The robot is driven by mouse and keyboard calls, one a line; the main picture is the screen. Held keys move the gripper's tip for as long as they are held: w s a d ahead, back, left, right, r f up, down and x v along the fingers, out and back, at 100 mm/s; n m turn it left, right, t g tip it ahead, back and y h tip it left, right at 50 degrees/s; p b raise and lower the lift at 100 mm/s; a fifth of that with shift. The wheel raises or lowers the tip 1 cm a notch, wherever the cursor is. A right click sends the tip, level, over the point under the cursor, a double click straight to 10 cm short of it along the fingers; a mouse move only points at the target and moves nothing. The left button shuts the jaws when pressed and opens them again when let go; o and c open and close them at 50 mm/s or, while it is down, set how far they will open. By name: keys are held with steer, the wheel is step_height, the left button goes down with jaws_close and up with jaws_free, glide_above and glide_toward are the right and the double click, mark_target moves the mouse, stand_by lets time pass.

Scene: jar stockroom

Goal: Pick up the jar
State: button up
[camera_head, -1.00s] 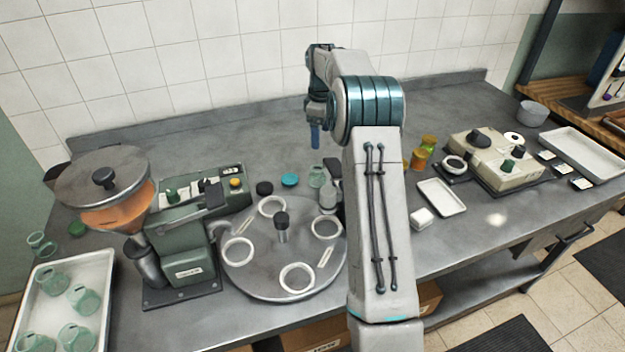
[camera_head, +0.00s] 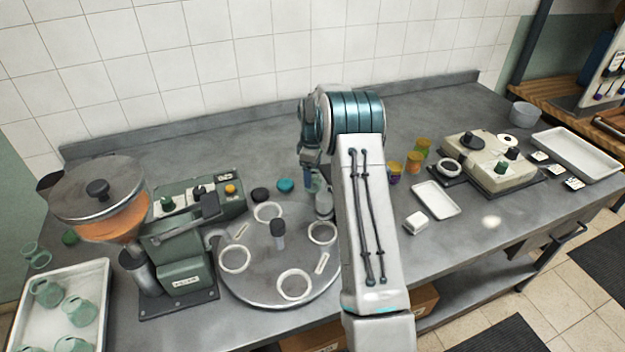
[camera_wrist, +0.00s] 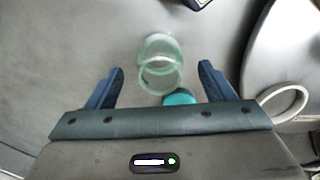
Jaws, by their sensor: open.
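A clear green glass jar (camera_wrist: 160,64) stands on the grey counter in the wrist view, its round mouth facing the camera. It lies between the lines of my two blue fingers, and neither finger visibly touches it. In the head view the jar (camera_head: 311,185) is mostly hidden by my gripper (camera_head: 309,167), which points down over it. In the wrist view my gripper (camera_wrist: 161,70) is open and empty. A teal lid (camera_wrist: 180,98) is beside the jar, partly covered by my gripper; it also shows in the head view (camera_head: 286,185).
A round turntable (camera_head: 262,258) with white rings is close by, left of my arm. A black lid (camera_head: 260,194) lies near the teal one. A filling machine (camera_head: 185,245) and a tray (camera_head: 98,275) of green jars stand left. Small filled jars (camera_head: 414,160) stand right.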

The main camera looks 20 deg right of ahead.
steer(key=shift+f, duration=1.15)
steer(key=c, duration=1.1)
